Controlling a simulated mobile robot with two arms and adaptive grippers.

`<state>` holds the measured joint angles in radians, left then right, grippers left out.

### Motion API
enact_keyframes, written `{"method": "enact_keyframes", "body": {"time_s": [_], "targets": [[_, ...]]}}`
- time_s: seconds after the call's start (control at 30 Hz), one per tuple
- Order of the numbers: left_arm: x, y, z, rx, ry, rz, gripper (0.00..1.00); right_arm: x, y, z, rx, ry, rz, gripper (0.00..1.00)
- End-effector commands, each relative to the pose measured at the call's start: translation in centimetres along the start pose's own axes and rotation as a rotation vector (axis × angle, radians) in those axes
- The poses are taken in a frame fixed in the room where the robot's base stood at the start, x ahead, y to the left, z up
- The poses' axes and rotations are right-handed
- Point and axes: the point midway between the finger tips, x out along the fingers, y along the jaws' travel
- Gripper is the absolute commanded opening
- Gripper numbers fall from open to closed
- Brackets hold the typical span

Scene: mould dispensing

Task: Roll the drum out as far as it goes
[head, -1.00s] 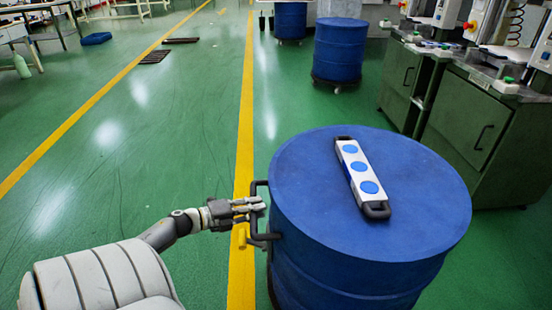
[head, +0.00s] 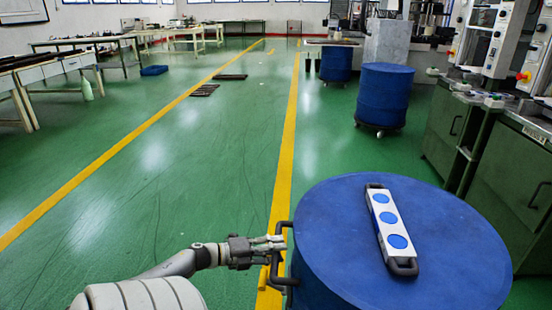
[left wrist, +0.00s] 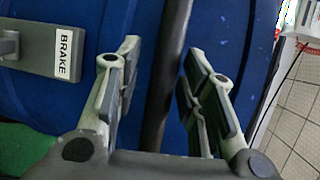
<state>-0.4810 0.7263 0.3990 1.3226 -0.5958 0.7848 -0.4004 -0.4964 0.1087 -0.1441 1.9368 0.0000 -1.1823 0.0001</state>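The blue drum (head: 345,235) stands upright at the lower right of the head view; its base is out of frame. A black handle (head: 277,262) sticks out from its left side. My left gripper (head: 283,241) is at this handle. In the left wrist view, the fingers (left wrist: 158,88) are spread on either side of the dark handle bar (left wrist: 172,55), with gaps showing beside it. A grey plate labelled BRAKE (left wrist: 45,52) is on the drum wall. A grey-and-blue bar with black end grips (head: 390,228) lies on the lid. My right gripper is not in view.
Two more blue drums (head: 383,95) (head: 336,63) stand farther back. Green machine cabinets (head: 510,178) line the right side. Dark flat pieces (head: 205,90) lie on the floor ahead.

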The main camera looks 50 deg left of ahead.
Motion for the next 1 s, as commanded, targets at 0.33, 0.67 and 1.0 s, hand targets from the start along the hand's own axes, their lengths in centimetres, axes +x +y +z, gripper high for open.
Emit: {"method": "enact_keyframes", "body": {"time_s": [0.33, 0.67, 1.0], "targets": [[-0.1, -0.1, -0.1, 0.0, 0.002, -0.003, 0.41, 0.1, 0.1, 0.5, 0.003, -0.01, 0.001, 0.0], [-5.0, 0.1, -0.1, -0.001, 0.0, 0.002, 0.41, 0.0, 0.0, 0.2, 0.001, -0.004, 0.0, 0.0], [-11.0, 0.1, 0.0, -0.001, 0.0, -0.001, 0.41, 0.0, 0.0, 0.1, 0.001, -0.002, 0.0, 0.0]]}}
